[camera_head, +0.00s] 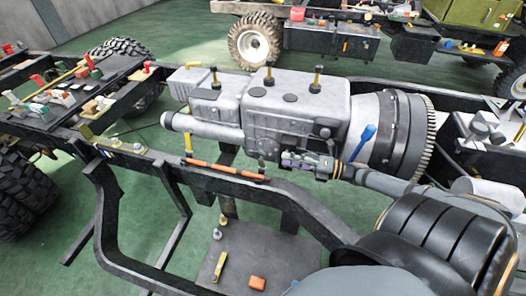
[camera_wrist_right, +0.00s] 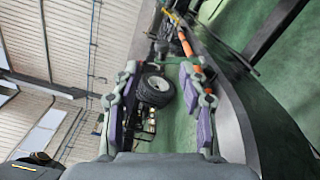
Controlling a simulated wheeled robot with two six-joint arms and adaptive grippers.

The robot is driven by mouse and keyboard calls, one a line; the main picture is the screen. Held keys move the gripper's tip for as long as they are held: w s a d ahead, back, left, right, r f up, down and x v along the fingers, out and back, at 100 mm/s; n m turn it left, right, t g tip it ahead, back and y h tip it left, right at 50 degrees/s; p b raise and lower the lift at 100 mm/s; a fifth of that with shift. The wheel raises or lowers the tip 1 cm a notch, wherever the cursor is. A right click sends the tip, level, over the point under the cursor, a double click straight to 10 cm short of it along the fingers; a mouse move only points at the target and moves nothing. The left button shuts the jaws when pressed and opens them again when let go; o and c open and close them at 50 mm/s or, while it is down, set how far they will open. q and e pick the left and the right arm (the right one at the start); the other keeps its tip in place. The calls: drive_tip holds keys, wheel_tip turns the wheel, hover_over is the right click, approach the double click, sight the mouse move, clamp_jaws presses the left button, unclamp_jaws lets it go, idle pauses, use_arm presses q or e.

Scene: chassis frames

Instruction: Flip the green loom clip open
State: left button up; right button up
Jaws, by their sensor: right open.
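My right gripper (camera_head: 302,160) reaches in from the right, beside the front chassis rail and below the grey engine. It has purple pads. In the right wrist view its fingers (camera_wrist_right: 158,76) stand apart with nothing held between them. An orange loom (camera_head: 225,171) runs along the rail, just left of the gripper. It also shows in the right wrist view (camera_wrist_right: 185,43), beyond the right finger. A small upright fitting (camera_head: 262,165) stands at the loom's right end; its colour is too unclear to call it the green clip. I cannot make out the clip's lid. My left gripper is not in view.
The grey engine (camera_head: 295,110) stands close behind the gripper. A dark panel (camera_head: 245,245) below the rail holds an orange block (camera_head: 257,282) and a yellow piece (camera_head: 219,265). Small coloured parts cover the left frame (camera_head: 75,95).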

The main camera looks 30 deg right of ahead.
sight(262, 154)
drive_tip(key=b+x, duration=0.2)
drive_tip(key=x, duration=0.8)
drive_tip(key=shift+d+f+b, duration=0.1)
drive_tip(key=shift+d+b, duration=0.1)
drive_tip(key=shift+b, duration=0.2)
clamp_jaws()
